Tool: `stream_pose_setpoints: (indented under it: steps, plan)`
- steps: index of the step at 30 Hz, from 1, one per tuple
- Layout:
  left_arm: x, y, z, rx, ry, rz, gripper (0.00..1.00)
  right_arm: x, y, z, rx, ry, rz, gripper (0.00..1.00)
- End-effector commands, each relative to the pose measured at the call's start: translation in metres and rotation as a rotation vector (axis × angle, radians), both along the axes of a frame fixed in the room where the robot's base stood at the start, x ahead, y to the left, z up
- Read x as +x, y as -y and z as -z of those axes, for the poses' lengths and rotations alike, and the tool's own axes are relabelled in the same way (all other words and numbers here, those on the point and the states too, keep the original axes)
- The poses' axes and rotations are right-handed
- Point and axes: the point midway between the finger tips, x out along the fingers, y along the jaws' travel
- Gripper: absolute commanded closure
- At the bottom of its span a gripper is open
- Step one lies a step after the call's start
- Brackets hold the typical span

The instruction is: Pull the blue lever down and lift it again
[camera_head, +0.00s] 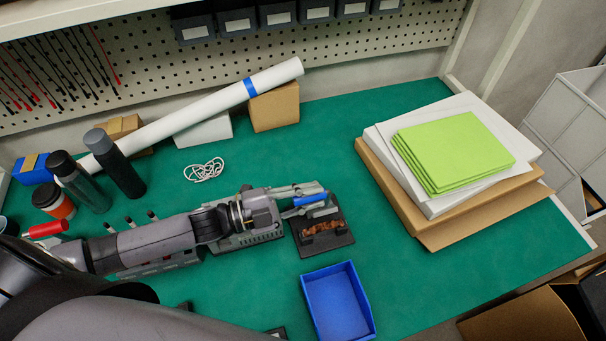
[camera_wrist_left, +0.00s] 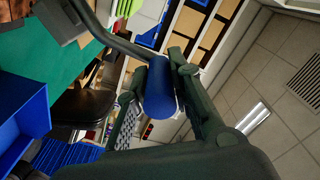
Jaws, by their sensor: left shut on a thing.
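The blue lever (camera_head: 310,199) is a blue cylindrical grip at the end of a metal arm, above a dark base block (camera_head: 325,246) with copper-coloured parts on the green table. My left gripper (camera_head: 304,192) reaches in from the left and is shut on the blue grip. In the left wrist view the blue grip (camera_wrist_left: 160,88) sits between the gripper's two fingers (camera_wrist_left: 160,92), and the grey lever bar runs from it to the upper left. The fingers partly hide the grip. My right gripper is not in view.
An empty blue tray (camera_head: 337,303) stands just in front of the base block. A cardboard and white stack with green sheets (camera_head: 455,150) lies to the right.

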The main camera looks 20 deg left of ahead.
Motion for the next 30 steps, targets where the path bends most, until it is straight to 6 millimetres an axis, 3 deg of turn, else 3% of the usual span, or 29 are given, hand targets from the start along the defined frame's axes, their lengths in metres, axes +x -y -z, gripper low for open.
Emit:
stream_pose_setpoints:
  steps: [15,30]
  plan:
    - [-0.051,0.039,0.064,0.285,0.386,0.002,1.00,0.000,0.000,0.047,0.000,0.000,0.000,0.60]
    - [-0.068,0.051,0.111,0.465,0.612,0.007,1.00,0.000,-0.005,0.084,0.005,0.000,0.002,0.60]
